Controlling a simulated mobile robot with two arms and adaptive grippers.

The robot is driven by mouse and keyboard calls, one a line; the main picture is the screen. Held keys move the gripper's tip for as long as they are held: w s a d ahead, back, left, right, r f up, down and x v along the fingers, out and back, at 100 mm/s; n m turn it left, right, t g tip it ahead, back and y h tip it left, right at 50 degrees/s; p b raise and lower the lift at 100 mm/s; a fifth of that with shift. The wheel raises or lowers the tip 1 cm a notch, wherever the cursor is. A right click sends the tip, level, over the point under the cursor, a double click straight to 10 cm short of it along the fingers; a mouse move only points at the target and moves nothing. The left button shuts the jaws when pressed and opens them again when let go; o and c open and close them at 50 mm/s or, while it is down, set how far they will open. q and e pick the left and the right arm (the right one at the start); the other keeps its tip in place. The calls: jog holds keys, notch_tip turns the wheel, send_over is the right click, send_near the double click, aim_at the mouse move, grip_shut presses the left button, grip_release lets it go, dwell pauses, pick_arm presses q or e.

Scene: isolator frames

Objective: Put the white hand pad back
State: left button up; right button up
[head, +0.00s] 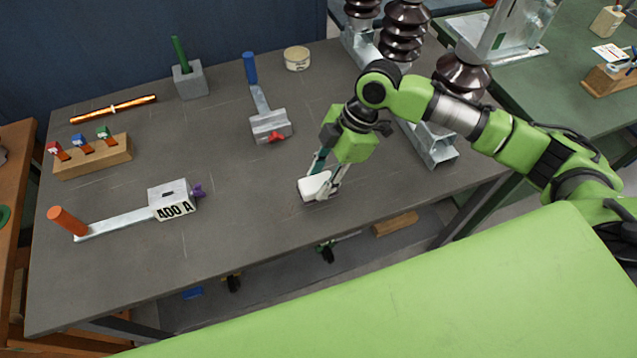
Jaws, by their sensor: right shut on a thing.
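The white hand pad (314,186) is a small pale block low over the grey table (240,235), right of the table's middle. My right gripper (322,182) points down and is shut on it, with the fingers on either side of the pad. I cannot tell whether the pad touches the table top. My left gripper does not show.
A switch with an orange handle (68,222) and a grey one with a blue handle (250,68) lie on the table. A wooden block (95,158) holds several small padlocks. A grey block (189,80) and a round tin (297,58) stand behind. Insulators stand at right.

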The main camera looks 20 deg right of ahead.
aim_at(322, 179)
jog(key=x, duration=0.1)
jog(key=p+x, duration=0.1)
jog(key=x, duration=0.1)
jog(key=shift+w+d+f+p, duration=0.15)
jog(key=shift+d+f+p, duration=0.1)
jog(key=shift+d+p, duration=0.05)
jog(key=shift+f, duration=0.3)
jog(key=o, duration=1.1)
jog(key=shift+f, duration=0.1)
jog(key=shift+c, duration=0.2)
jog(key=b+v, duration=0.2)
jog(key=v, duration=1)
